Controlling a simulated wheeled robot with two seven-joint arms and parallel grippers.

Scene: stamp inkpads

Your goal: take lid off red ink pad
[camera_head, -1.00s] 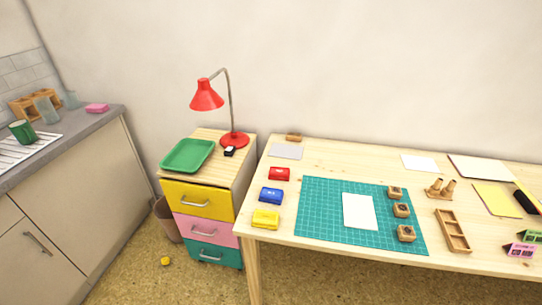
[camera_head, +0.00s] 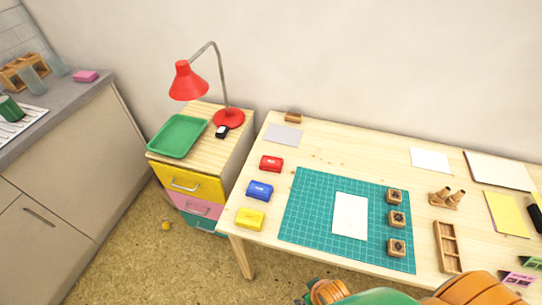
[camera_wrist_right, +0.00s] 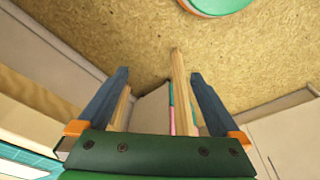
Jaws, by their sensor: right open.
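The red ink pad (camera_head: 271,163) sits on the wooden table near its left end, behind the blue ink pad (camera_head: 259,190) and the yellow ink pad (camera_head: 249,218). It looks closed, with its lid on. My right gripper (camera_wrist_right: 155,80) shows in the right wrist view, open with nothing between its two dark fingers. It points toward the floor and a table leg, away from the pads. Parts of my arm show at the bottom right of the head view, but no fingertips. My left gripper is in neither view.
A green cutting mat (camera_head: 310,235) with a white paper (camera_head: 350,216) and several wooden stamps lies right of the pads. A grey sheet (camera_head: 283,136) lies behind the red pad. A drawer unit (camera_head: 190,185) with a green tray (camera_head: 178,136) and red lamp (camera_head: 186,82) stands left.

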